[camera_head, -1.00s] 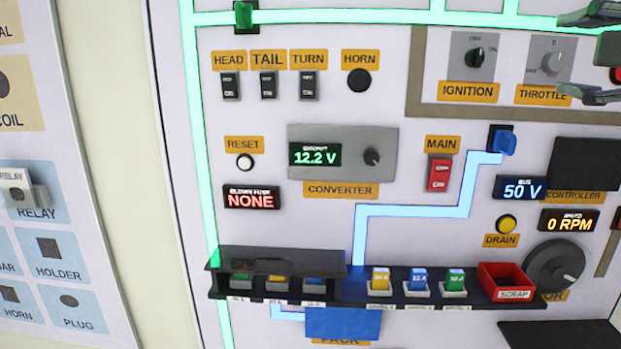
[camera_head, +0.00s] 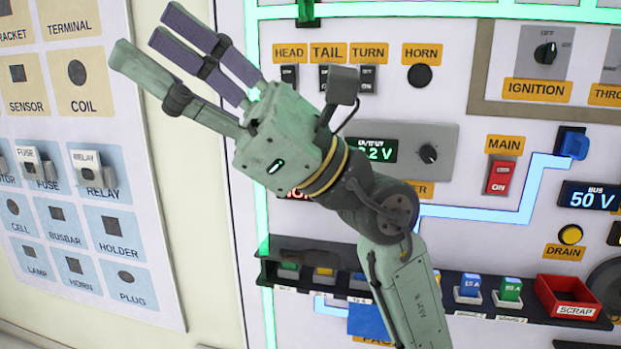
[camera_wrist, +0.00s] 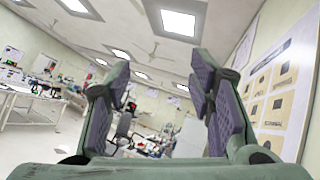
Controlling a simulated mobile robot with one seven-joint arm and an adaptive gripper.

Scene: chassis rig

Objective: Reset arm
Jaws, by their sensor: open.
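My gripper (camera_head: 152,42) is raised in front of the panel in the head view, its fingers pointing up and left. The fingers are spread apart with nothing between them. In the wrist view my gripper (camera_wrist: 160,95) also shows open, with the room beyond. My arm rises from the bottom of the head view and hides part of the converter (camera_head: 430,153), the reset area and part of the fuse rack (camera_head: 450,305).
The board of labelled parts (camera_head: 90,180) stands at the left. The panel carries the red main switch (camera_head: 499,178), ignition knob (camera_head: 545,53), horn button (camera_head: 420,75) and drain button (camera_head: 570,234). The red scrap bin (camera_head: 575,297) sits at the rack's right end.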

